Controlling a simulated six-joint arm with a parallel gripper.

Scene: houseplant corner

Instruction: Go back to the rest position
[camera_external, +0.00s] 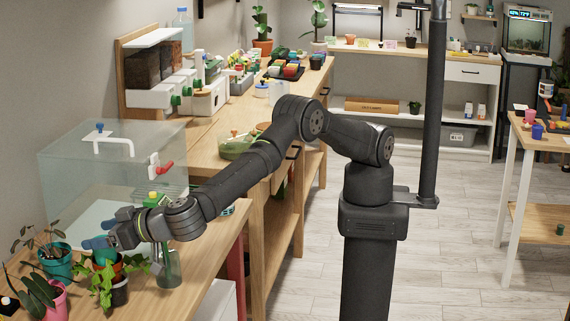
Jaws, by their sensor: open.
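My gripper (97,242) is at the far left, low over the wooden bench (215,262), just above several potted plants. My arm reaches left from its column, stretched out toward the bench, so the gripper is far out from the base. The jaws are open. No held object shows between them, though they are small in this view and partly lost against the plants. A teal pot (57,262) stands left of the gripper. A leafy plant in a dark pot (119,291) stands below it.
A clear tank (75,170) stands behind the gripper. A pink pot (57,303) is at the front left. A green bowl (238,146) sits near my forearm. The floor (450,230) right of my column is clear.

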